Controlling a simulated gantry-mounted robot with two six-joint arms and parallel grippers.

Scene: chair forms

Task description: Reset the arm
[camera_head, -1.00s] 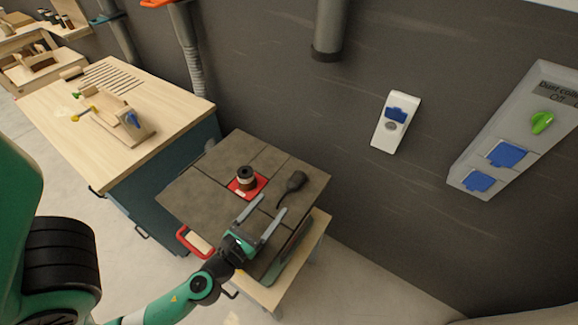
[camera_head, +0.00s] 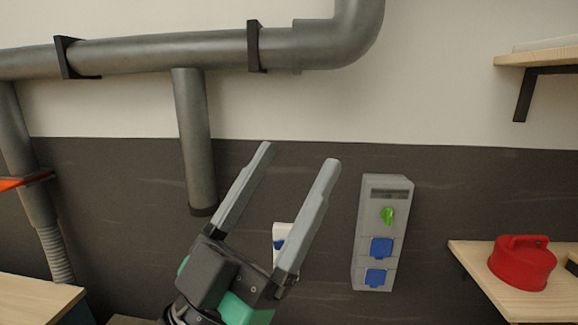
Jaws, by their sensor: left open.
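My left gripper (camera_head: 301,155) is raised in front of the wall in the head view. My right gripper is not in view.
A grey control box (camera_head: 371,270) with a green knob and blue sockets is on the wall to the right. A red container (camera_head: 523,268) sits on a wooden shelf at the right. Grey pipes (camera_head: 160,50) run along the upper wall. A wooden bench (camera_head: 35,298) shows at the lower left.

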